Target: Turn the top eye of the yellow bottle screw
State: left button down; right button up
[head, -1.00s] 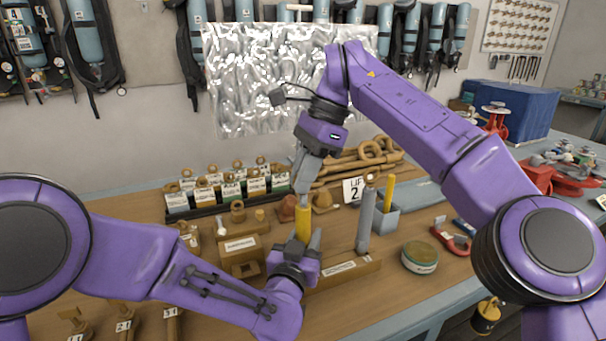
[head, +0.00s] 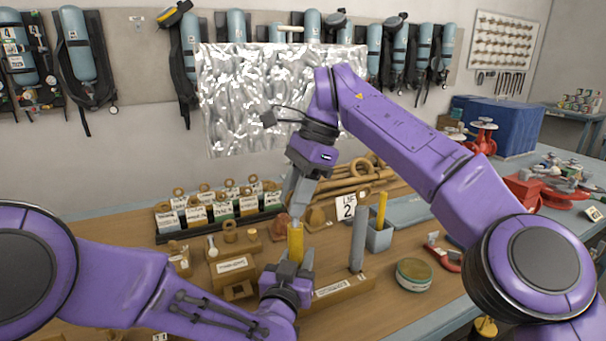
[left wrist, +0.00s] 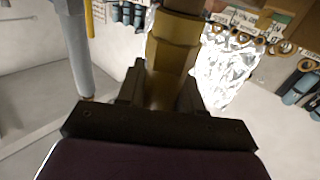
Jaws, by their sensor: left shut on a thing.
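The yellow bottle screw (head: 295,241) stands upright above the bench in the head view. My left gripper (head: 293,264) is shut on its lower body from below. In the left wrist view the screw's yellow-brown body (left wrist: 172,52) rises between the two dark fingers of my left gripper (left wrist: 160,92). My right gripper (head: 297,212) points down from above at the screw's top end. Its fingertips cover the top eye, so I cannot tell whether they grip it or only sit around it.
A grey cylinder (head: 358,240) stands right of the screw, before a blue-grey bin (head: 381,236). A round tin (head: 413,274) lies further right. Wooden blocks (head: 233,267) sit close on the left.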

jog(key=m+t, duration=0.1)
jog(key=m, duration=0.2)
jog(key=shift+m, duration=0.3)
jog(key=m+t, duration=0.1)
jog(key=m, duration=0.2)
jog(key=shift+r+m+t, duration=0.1)
jog(key=shift+m+t, duration=0.3)
jog(key=m, duration=0.2)
jog(key=m+t, duration=0.1)
jog(key=m, duration=0.1)
jog(key=shift+s+t+h, duration=0.1)
jog(key=shift+t+h, duration=0.2)
jog(key=m+t, duration=0.1)
jog(key=m, duration=0.2)
jog(key=shift+m+h, duration=0.3)
jog(key=shift+h, duration=0.1)
jog(key=v, duration=1.2)
jog(key=w+d+r+n+t+y, duration=0.1)
jog(key=w+n, duration=0.3)
jog(key=n, duration=0.8)
jog(key=w+d+r+n+y, duration=0.1)
jog(key=w+n+y, duration=0.3)
jog(key=n, duration=0.8)
jog(key=shift+w+d+r+t, duration=0.4)
jog(key=shift+w+d, duration=0.3)
jog(key=shift+d, duration=0.15)
